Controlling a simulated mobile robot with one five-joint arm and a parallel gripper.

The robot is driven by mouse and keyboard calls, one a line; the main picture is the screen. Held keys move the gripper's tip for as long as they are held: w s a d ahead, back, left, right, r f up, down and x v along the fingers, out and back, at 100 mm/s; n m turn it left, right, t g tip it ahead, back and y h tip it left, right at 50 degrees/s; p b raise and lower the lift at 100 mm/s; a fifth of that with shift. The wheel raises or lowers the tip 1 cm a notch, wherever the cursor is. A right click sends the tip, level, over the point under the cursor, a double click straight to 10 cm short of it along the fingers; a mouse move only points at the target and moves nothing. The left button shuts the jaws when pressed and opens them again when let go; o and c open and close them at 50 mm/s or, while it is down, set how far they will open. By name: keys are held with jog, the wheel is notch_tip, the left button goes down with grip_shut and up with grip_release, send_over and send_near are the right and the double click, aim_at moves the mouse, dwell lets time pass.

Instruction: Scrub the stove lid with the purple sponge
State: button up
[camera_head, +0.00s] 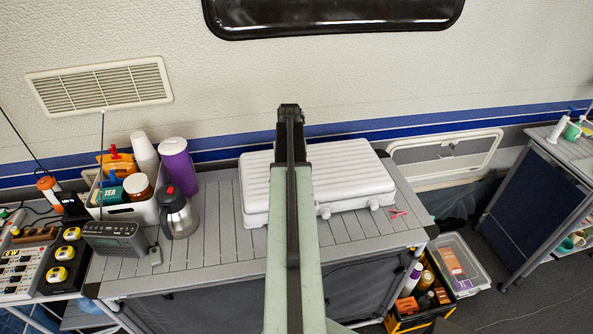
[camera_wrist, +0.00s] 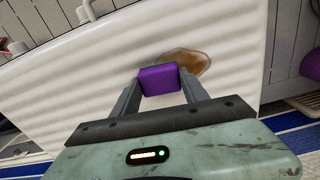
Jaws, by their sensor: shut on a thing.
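The white ribbed stove lid (camera_head: 350,176) lies closed on the grey slatted table, and it fills much of the wrist view (camera_wrist: 100,80). A brown stain (camera_wrist: 185,61) shows on the lid in the wrist view. The purple sponge (camera_wrist: 160,80) is between the fingers of my gripper (camera_wrist: 160,86), which is shut on it. The sponge overlaps the near left edge of the stain in the picture; whether it touches the lid I cannot tell. In the head view my arm crosses the lid and hides its middle, the sponge and the stain.
A radio (camera_head: 115,238) with a tall antenna sits in front. Red tongs or a peg (camera_head: 398,213) lie on the table's right. The caravan wall rises behind.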

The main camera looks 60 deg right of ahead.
aim_at(268, 181)
jog(key=shift+w+a, duration=1.6)
jog(key=shift+w, duration=0.15)
jog(key=shift+w+a, duration=0.6)
jog(key=shift+w, duration=0.15)
jog(key=shift+w+a, duration=0.55)
jog(key=shift+w, duration=0.2)
jog(key=shift+w+d+r, duration=0.1)
jog(key=shift+w+d, duration=0.3)
jog(key=shift+d, duration=0.1)
jog(key=shift+s+d, duration=0.6)
jog(key=shift+s, duration=0.2)
jog(key=shift+s+d, duration=0.6)
jog(key=shift+s, duration=0.15)
jog(key=shift+s+d, duration=1.25)
jog(key=shift+s, duration=0.15)
jog(key=shift+s+d, duration=0.6)
jog(key=shift+s, duration=0.2)
jog(key=shift+s+d, duration=0.6)
jog(key=shift+s, duration=0.15)
jog(key=shift+w+a, duration=1.25)
jog(key=shift+w, duration=0.3)
